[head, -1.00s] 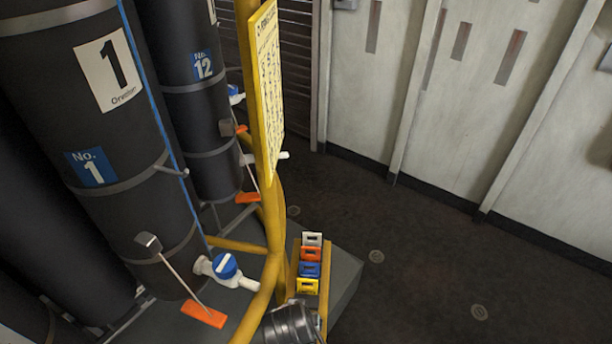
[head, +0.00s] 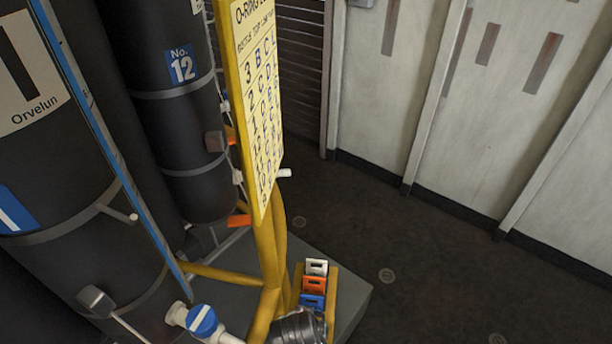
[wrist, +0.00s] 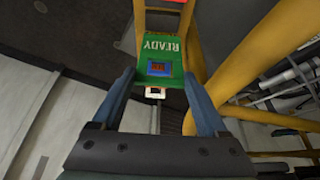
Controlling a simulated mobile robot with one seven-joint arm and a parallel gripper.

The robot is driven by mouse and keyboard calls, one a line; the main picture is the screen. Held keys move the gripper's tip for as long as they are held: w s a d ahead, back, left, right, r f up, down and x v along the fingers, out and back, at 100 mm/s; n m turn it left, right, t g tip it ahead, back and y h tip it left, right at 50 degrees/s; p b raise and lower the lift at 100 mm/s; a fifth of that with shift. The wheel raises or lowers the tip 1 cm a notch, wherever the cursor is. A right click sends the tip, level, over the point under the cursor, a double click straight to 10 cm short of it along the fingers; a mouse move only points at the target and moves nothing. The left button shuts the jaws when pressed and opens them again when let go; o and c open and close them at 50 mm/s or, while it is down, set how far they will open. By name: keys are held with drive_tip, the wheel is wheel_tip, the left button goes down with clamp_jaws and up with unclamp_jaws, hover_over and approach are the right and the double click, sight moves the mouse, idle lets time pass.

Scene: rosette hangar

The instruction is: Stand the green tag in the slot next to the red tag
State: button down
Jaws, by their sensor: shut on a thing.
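A green tag (wrist: 160,60) with the word READY, upside down in the wrist view, is between the two fingers of my gripper (wrist: 160,100). The fingers are shut on it. A strip of red (wrist: 178,1) shows at the top edge of the wrist view, mostly cut off; I cannot tell for certain that it is the red tag. In the head view a small yellow rack (head: 331,300) holds a white tag (head: 317,267), an orange tag (head: 314,284) and a blue tag (head: 312,301) in a row. My wrist covers the rack's near end, and the fingers are hidden there.
Yellow tubing (head: 270,260) and a yellow letter board (head: 258,100) stand just left of the rack. Black cylinders (head: 180,130) and a white valve with a blue knob (head: 203,320) are further left. Open dark floor (head: 420,270) lies to the right.

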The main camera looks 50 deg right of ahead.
wheel_tip(320, 180, down, 10)
drive_tip(key=shift+d+r+b, duration=0.1)
drive_tip(key=shift+r+b, duration=0.05)
drive_tip(key=shift+b, duration=0.25)
drive_tip(key=shift+s+a+f, duration=0.15)
drive_tip(key=shift+a+f, duration=0.1)
drive_tip(key=shift+f, duration=0.2)
drive_tip(key=shift+c, duration=1.4)
unclamp_jaws()
drive_tip(key=shift+f, duration=0.1)
drive_tip(key=shift+o, duration=1.4)
drive_tip(key=shift+d, duration=0.15)
drive_tip(key=shift+r, duration=0.35)
drive_tip(key=p+v, duration=0.2)
drive_tip(key=v, duration=0.9)
drive_tip(key=shift+r, duration=0.3)
